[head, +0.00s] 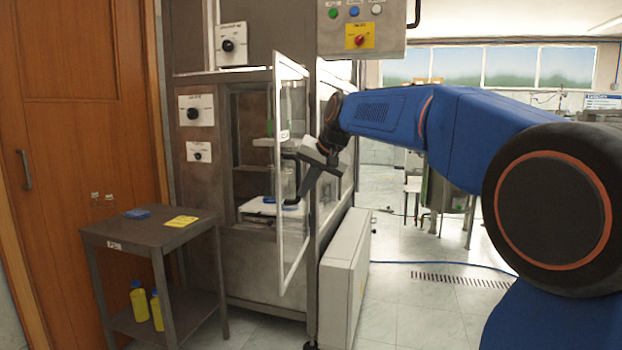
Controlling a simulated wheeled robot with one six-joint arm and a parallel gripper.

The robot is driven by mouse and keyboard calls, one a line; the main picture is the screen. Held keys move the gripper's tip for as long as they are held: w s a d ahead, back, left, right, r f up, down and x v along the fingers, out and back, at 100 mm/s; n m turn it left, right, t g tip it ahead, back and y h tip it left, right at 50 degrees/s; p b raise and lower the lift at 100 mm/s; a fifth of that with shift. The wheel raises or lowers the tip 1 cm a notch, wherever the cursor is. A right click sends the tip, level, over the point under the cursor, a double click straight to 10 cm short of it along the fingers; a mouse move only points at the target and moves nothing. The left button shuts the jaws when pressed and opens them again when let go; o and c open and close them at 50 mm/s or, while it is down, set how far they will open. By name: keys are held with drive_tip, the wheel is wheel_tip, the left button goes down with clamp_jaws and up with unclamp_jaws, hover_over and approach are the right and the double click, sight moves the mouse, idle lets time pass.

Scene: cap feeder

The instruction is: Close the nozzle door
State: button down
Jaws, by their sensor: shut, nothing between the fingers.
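The nozzle door (293,240) is a clear panel in a pale frame on the front of the grey machine. It stands swung open, seen nearly edge-on, and the compartment (250,178) behind it is exposed. A dark handle (290,202) is on the door. My blue arm reaches in from the right, and my gripper (300,198) points down and left beside the door's right edge, near the handle. It is shut and holds nothing. Whether it touches the door or handle cannot be told.
A grey side table (150,228) with a blue item, a yellow card (181,221) and yellow bottles below stands left of the door. A control box (362,30) hangs above. A pale low box (345,280) stands on the floor right of the door. Floor farther right is mostly clear.

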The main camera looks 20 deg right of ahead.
sight(282, 204)
drive_tip(key=shift+w+a+f, duration=0.25)
drive_tip(key=shift+w+a, duration=0.3)
drive_tip(key=shift+a, duration=0.1)
drive_tip(key=shift+w+a+f, duration=0.3)
drive_tip(key=shift+w+a, duration=0.2)
drive_tip(key=shift+a, duration=0.1)
drive_tip(key=shift+w+a+f, duration=0.25)
drive_tip(key=shift+w+a, duration=0.3)
drive_tip(key=shift+a, duration=0.1)
